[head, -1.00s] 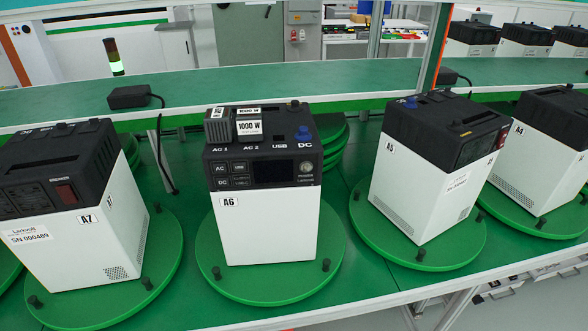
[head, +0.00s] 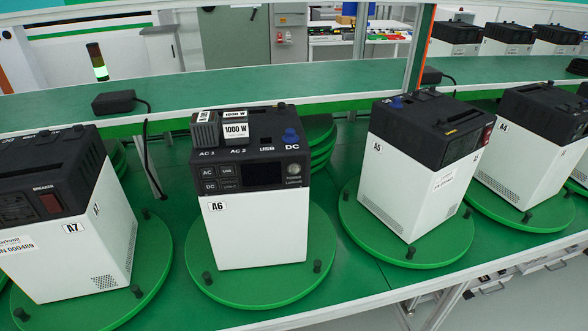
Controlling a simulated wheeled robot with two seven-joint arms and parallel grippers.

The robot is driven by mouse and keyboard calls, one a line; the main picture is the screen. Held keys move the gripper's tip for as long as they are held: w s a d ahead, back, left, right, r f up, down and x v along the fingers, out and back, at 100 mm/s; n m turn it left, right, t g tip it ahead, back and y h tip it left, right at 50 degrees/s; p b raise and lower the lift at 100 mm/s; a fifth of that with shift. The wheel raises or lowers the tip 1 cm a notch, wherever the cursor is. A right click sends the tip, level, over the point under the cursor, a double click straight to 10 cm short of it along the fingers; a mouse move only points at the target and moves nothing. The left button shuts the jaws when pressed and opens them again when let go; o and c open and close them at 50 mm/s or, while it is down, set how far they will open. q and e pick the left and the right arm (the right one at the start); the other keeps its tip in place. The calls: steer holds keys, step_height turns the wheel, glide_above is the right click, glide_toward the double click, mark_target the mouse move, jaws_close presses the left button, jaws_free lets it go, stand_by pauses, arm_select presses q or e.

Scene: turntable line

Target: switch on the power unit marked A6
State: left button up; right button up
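The power unit marked A6 (head: 262,228) stands upright on a round green turntable (head: 262,292) near the middle of the head view. It has a white body and a black top part, with its front towards me. The front panel has a dark display (head: 248,175), small AC, USB and DC buttons at its left, and a round power button (head: 294,169) at its right. Two adapter blocks marked 1000 W (head: 236,131) and a blue plug (head: 290,136) sit on its top. Neither of my grippers is in view.
Unit A7 (head: 72,250) stands on a turntable at the left. Units A5 (head: 405,185) and A4 (head: 520,160) stand at the right. A green shelf (head: 220,88) runs behind, with a black box and cable (head: 114,102). An upright post (head: 418,50) rises behind A5.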

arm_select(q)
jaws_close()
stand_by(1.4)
